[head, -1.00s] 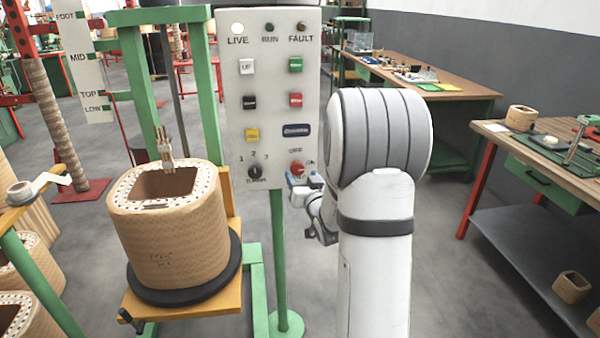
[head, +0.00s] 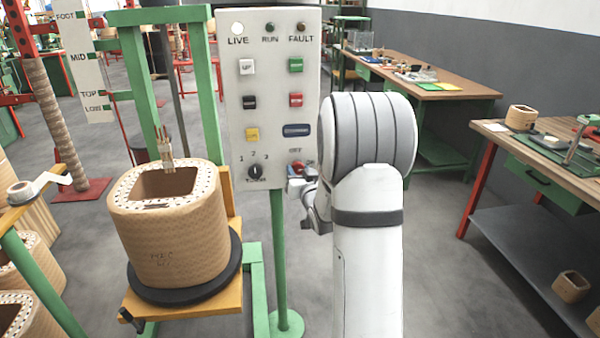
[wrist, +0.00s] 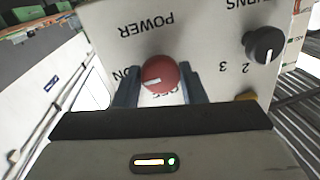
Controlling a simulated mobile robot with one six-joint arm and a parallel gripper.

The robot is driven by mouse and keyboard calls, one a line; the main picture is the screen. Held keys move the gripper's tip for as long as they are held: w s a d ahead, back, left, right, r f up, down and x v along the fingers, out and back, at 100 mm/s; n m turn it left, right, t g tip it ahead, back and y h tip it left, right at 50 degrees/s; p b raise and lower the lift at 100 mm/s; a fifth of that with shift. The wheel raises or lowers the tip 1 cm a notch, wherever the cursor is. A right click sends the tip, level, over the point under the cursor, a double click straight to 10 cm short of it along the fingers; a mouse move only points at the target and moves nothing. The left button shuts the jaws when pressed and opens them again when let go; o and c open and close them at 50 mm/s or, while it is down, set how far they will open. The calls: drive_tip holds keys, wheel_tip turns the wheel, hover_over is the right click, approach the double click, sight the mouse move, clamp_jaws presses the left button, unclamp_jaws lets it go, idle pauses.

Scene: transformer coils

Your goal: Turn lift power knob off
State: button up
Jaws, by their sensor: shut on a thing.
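The red power knob (wrist: 160,75) is on the pale control panel (wrist: 215,40), under the word POWER, which appears upside down in the wrist view. Its white pointer mark faces left in that view, roughly toward the ON label. The OFF label below the knob is partly hidden. My gripper (wrist: 161,88) has one blue finger on each side of the knob and is shut on it. In the head view the knob (head: 297,165) is small and partly covered by my gripper (head: 296,183) at the panel's lower right corner.
A black turns selector (head: 255,172) sits left of the power knob, with several push buttons above. The LIVE lamp (head: 237,28) looks white. A wound coil (head: 165,225) stands on the lift platform to the left. Workbenches (head: 430,85) are on the right.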

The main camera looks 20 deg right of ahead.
drive_tip(key=shift+c, duration=1)
drive_tip(key=shift+f+b, duration=0.1)
drive_tip(key=shift+b, duration=0.3)
drive_tip(key=n+b, duration=0.3)
drive_tip(key=shift+f+b, duration=0.15)
drive_tip(key=shift+b, duration=0.2)
drive_tip(key=n+g+b, duration=0.1)
drive_tip(key=n+b, duration=0.4)
drive_tip(key=b, duration=0.3)
drive_tip(key=shift+n, duration=0.4)
drive_tip(key=n+h+b, duration=0.1)
drive_tip(key=n+b, duration=0.3)
drive_tip(key=b, duration=0.5)
drive_tip(key=shift+a+n+g, duration=0.1)
drive_tip(key=shift+n+g, duration=0.2)
drive_tip(key=shift+g, duration=0.1)
drive_tip(key=n+b, duration=0.2)
drive_tip(key=b, duration=0.2)
drive_tip(key=shift+h, duration=0.3)
drive_tip(key=shift+r+n+b, duration=0.3)
drive_tip(key=shift+n+b, duration=0.2)
drive_tip(key=shift+b, duration=0.1)
drive_tip(key=shift+r, duration=0.1)
